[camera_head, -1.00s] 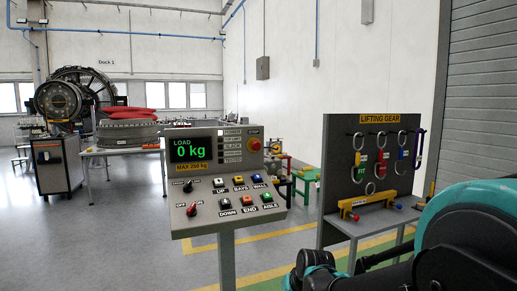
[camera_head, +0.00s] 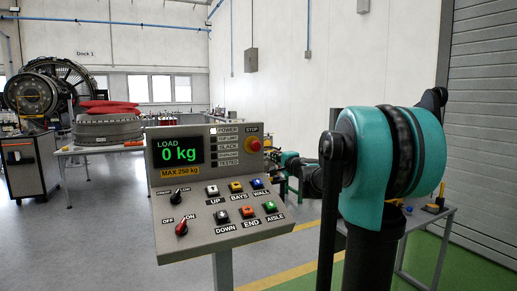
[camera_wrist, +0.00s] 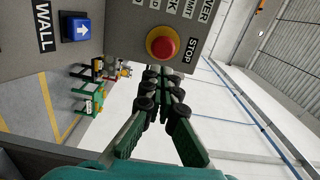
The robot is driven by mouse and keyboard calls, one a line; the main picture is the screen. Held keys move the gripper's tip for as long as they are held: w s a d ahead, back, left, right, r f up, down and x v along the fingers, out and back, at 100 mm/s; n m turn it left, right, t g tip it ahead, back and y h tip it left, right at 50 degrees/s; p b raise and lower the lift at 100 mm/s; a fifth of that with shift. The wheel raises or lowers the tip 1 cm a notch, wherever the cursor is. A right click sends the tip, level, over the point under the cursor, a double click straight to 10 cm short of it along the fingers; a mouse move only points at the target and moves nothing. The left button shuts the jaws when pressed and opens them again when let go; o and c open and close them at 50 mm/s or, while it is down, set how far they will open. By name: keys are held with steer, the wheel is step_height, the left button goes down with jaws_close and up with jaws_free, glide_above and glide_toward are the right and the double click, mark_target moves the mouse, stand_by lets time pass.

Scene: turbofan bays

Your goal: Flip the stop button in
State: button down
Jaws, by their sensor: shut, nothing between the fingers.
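The red stop button (camera_head: 254,144) sits on a yellow ring at the upper right of the grey control panel (camera_head: 165,230), under a STOP label. In the wrist view the stop button (camera_wrist: 162,43) is at the top middle, seen face on, with its red cap standing out from the panel. My gripper (camera_wrist: 164,73) is shut and empty, its fingertips just below the button in that picture. I cannot tell whether they touch the panel edge. In the head view my gripper (camera_head: 275,154) reaches in from the right, close beside the button.
The panel's display reads LOAD 0 kg. Two rotary switches (camera_head: 181,228) and several coloured push buttons (camera_head: 248,211) lie on the sloped lower face. The blue WALL button (camera_wrist: 75,28) is left of the stop button in the wrist view. A table (camera_head: 440,225) stands behind my arm.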

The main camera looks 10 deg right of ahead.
mark_target(257, 147)
steer(key=shift+w+d+r, duration=0.25)
steer(key=shift+w+r, duration=0.05)
steer(key=shift+w, duration=0.1)
steer(key=x, duration=1.4)
steer(key=shift+d+r, duration=0.1)
steer(key=shift+d, duration=0.05)
steer(key=shift+w, duration=0.1)
steer(key=shift+x, duration=0.85)
